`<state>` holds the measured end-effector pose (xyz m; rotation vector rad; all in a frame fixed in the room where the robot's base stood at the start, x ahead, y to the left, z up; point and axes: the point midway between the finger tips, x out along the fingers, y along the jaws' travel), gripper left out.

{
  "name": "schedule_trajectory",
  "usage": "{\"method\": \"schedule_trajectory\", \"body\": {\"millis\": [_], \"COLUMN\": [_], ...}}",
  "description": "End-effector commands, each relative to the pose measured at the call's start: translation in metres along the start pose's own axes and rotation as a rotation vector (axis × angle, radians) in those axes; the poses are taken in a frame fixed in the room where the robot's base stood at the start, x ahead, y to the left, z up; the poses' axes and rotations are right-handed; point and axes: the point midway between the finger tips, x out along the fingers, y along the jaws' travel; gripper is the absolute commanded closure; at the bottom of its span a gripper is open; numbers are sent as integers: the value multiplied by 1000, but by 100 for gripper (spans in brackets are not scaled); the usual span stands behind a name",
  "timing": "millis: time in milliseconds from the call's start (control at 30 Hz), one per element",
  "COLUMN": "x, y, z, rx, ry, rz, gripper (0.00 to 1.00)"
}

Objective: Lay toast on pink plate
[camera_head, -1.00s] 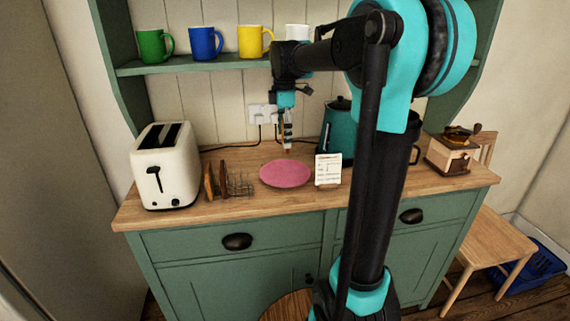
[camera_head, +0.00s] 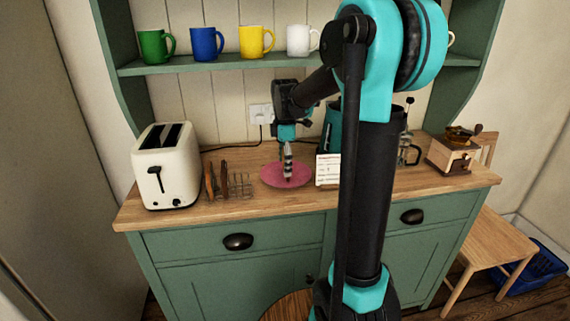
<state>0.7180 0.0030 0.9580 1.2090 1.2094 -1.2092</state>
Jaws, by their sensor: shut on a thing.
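The pink plate (camera_head: 268,180) lies flat on the wooden counter, right of the toast rack. My gripper (camera_head: 288,177) points down over the plate, with its fingertips low above it. It is shut on a slice of toast, which is hard to make out and mostly hidden by the fingers. I cannot tell whether the toast touches the plate. The wire toast rack (camera_head: 241,187) stands to the left, with brown toast slices (camera_head: 211,182) upright at its left end.
A cream toaster (camera_head: 166,168) stands at the left. A cafetière (camera_head: 408,152) and coffee grinder (camera_head: 453,153) are further right. The counter's front strip is clear.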

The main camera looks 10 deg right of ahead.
Motion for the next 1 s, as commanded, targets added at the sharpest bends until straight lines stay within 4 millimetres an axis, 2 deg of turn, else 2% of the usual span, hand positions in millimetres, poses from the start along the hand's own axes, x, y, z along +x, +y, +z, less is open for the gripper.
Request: {"method": "schedule_trajectory", "body": {"millis": [133, 167, 300, 733, 867, 1000], "x": [3, 3, 2, -2, -17, -45], "y": [0, 0, 0, 0, 0, 0], "z": [0, 0, 0, 0, 0, 0], "rx": [0, 0, 0, 0, 0, 0], "ry": [0, 0, 0, 0, 0, 0], "rz": [0, 0, 0, 0, 0, 0], "gripper": [29, 19, 1, 1, 1, 1]}}
